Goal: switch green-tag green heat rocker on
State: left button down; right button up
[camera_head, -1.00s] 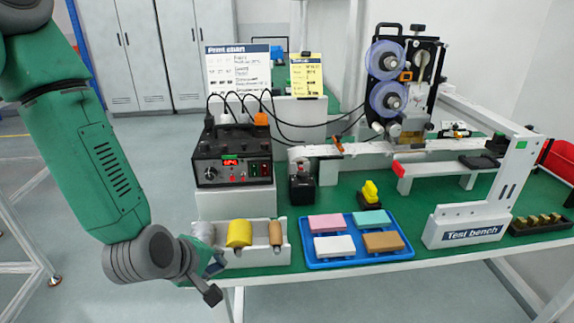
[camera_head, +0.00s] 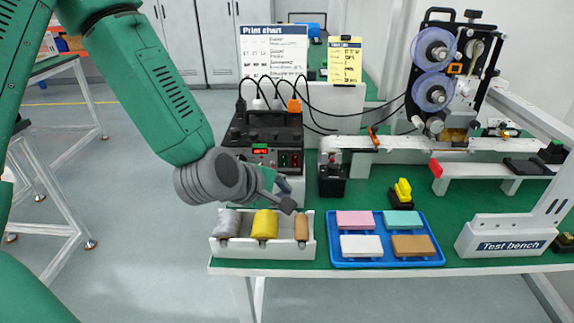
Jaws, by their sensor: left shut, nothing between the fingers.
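A black control box (camera_head: 262,133) stands on a white stand at the left end of the bench. Its front has a lit red display (camera_head: 260,151) and two small rockers at the right, a dark green one (camera_head: 284,160) and a reddish one (camera_head: 296,160). Their tilt is too small to tell. My left gripper (camera_head: 287,203) is shut and empty, in front of and below the box front, just above the white roll tray. It is apart from the rockers, and my wrist hides the lower left of the box. My right gripper is out of view.
The white tray (camera_head: 232,249) holds grey, yellow and tan rolls close under my gripper. A blue tray (camera_head: 388,262) with coloured blocks lies to the right. A small black device (camera_head: 333,182) stands right of the box. Cables loop above the box.

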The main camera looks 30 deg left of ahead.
aim_at(284, 160)
pick_arm(q)
jog(key=w+a, duration=0.1)
jog(key=w, duration=0.1)
jog(key=w+a, duration=0.1)
jog(key=w, duration=0.1)
jog(key=w+a+f, duration=0.1)
jog(key=w+a, duration=0.1)
jog(key=shift+w, duration=0.3)
jog(key=shift+w+a+f, duration=0.15)
jog(key=shift+w+a, duration=0.05)
jog(key=shift+a, duration=0.25)
jog(key=shift+d, duration=0.25)
jog(key=shift+a, duration=0.15)
jog(key=shift+w+a, duration=0.1)
jog(key=shift+w, duration=0.2)
dwell(0.4)
jog(key=shift+w+a, duration=0.2)
jog(key=shift+w, duration=0.15)
dwell(0.8)
jog(key=shift+s+d, duration=0.1)
jog(key=shift+s, duration=0.05)
